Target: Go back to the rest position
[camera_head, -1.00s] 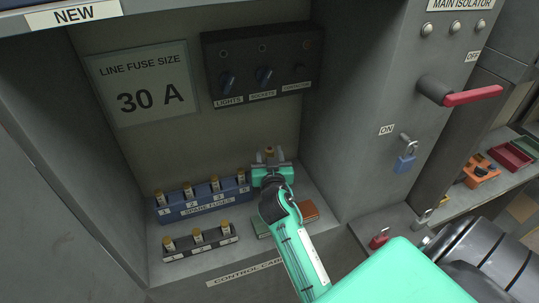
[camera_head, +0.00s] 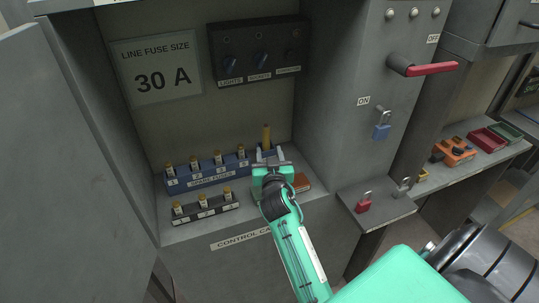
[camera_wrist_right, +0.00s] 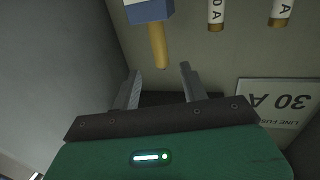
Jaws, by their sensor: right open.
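My right gripper (camera_head: 270,160) hangs in the open cabinet, beside the right end of the blue spare-fuse rack (camera_head: 205,180). In the right wrist view its jaws (camera_wrist_right: 158,84) are apart with nothing between them. A brass-coloured rod (camera_head: 266,136) on a blue block stands just beyond the gripper; it also shows in the right wrist view (camera_wrist_right: 158,45), beyond the fingertips and apart from them. Several fuses (camera_head: 218,157) stand in the rack. A dark holder (camera_head: 205,207) with fuses sits in front of it. My left gripper is not in view.
The cabinet's left wall and right panel (camera_head: 345,110) flank the arm. A red switch handle (camera_head: 432,69) and a blue padlock (camera_head: 382,129) are on the right panel. A red padlock (camera_head: 364,203) sits on a small shelf. An orange box (camera_head: 455,151) and trays lie farther right.

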